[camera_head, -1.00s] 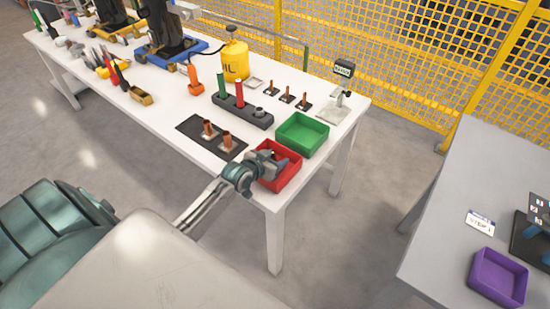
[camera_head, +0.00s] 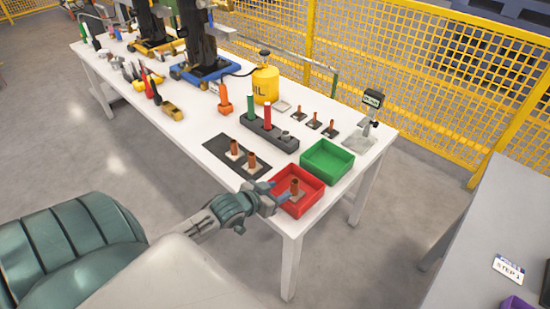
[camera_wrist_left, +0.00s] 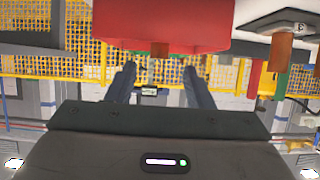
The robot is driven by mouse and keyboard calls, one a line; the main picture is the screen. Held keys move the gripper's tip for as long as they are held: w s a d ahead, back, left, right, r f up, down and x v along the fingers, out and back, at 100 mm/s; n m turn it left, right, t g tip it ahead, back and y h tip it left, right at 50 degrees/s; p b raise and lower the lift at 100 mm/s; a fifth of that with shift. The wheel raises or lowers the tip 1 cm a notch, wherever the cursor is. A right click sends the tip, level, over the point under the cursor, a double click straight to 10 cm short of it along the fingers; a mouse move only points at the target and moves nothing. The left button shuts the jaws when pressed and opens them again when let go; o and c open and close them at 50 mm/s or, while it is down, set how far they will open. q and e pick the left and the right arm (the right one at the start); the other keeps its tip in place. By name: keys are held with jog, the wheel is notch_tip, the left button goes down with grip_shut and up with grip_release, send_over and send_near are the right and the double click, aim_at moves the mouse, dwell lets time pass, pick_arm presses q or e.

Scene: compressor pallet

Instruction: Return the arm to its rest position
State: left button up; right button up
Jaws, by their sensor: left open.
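My left gripper (camera_head: 279,193) is at the near left edge of the red bin (camera_head: 313,203) at the white table's front corner. Its fingers are open and empty. A copper-coloured piece on a pale base (camera_head: 295,188) stands in the red bin, just beyond the fingertips. In the left wrist view the two fingers (camera_wrist_left: 159,78) are spread apart below the red bin (camera_wrist_left: 160,22), and a brown end (camera_wrist_left: 160,49) shows between them. My right gripper is not in view.
Two copper pieces (camera_head: 234,149) stand on a black mat (camera_head: 222,143) left of the red bin. A green bin (camera_head: 327,160) sits behind it. A black holder (camera_head: 268,135) carries green and red cylinders. Open floor lies in front; a grey table (camera_head: 505,220) stands right.

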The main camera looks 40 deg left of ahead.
pick_arm(q)
jog(key=shift+s+r, duration=0.2)
jog(key=shift+s, duration=0.15)
dwell(0.3)
jog(key=s+d+f+g+y, duration=0.1)
jog(key=s+d+g, duration=0.4)
jog(key=s, duration=0.6)
jog(key=s+d+f+g+y, duration=0.1)
jog(key=s+d+g, duration=0.3)
jog(key=s, duration=0.7)
notch_tip(320, 180, down, 30)
jog(key=a+g, duration=0.1)
jog(key=a, duration=0.2)
jog(key=s+f+g, duration=0.1)
jog(key=s+f, duration=1.6)
jog(key=f, duration=0.2)
jog(key=shift+a+f+g, duration=0.15)
jog(key=shift+a+g, duration=0.15)
jog(key=shift+a, duration=0.15)
